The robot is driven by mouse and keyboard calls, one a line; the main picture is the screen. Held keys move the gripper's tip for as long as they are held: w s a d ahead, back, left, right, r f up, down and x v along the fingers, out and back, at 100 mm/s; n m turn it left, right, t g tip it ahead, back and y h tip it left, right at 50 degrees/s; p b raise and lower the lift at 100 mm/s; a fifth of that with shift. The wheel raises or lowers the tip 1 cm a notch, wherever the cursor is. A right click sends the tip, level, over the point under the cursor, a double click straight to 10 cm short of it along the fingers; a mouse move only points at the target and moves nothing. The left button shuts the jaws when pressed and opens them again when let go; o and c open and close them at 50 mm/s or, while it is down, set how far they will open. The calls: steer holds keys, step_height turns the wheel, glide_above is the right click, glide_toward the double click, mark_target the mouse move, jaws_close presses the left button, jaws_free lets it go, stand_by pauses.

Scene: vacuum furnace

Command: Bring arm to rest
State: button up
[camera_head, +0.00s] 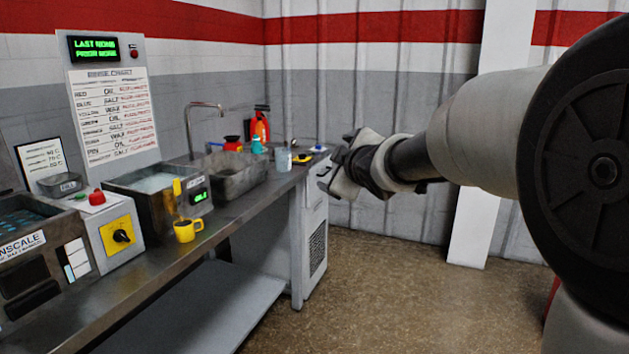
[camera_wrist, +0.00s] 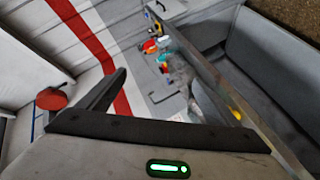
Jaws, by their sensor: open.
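My arm reaches in from the right in the head view, stretched out over the floor. My gripper (camera_head: 343,178) is at its end, to the right of the far end of the bench. It hangs in free air, apart from the bench and the things on it. In the wrist view, a dark finger (camera_wrist: 105,90) stands up at the left. I see nothing held. The jaws are open.
A long steel bench (camera_head: 240,203) runs along the left. It bears a yellow cup (camera_head: 188,230), a bath (camera_head: 150,195), a sink (camera_head: 235,178) and bottles at the far end. A white post (camera_head: 490,150) stands behind my arm. The floor (camera_head: 395,290) below is clear.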

steer(key=s+d+f+m+g+h, duration=0.25)
steer(key=s+d+m, duration=0.45)
steer(key=s, duration=0.4)
steer(key=s+d+f+m+g, duration=0.15)
steer(key=s+f, duration=0.25)
steer(key=s, duration=0.5)
steer(key=s+d+f+m+g+h, duration=0.1)
steer(key=s+f+m+g, duration=0.2)
steer(key=s, duration=0.5)
steer(key=s+d+f+m+g, duration=0.15)
steer(key=s+f, duration=0.25)
steer(key=s, duration=0.5)
step_height(320, 180, up, 24)
steer(key=s+a+m+p, duration=0.1)
steer(key=p, duration=2.3)
steer(key=shift+s+f, duration=0.15)
steer(key=shift+s, duration=0.1)
steer(key=shift+g, duration=0.25)
steer(key=shift+c, duration=0.4)
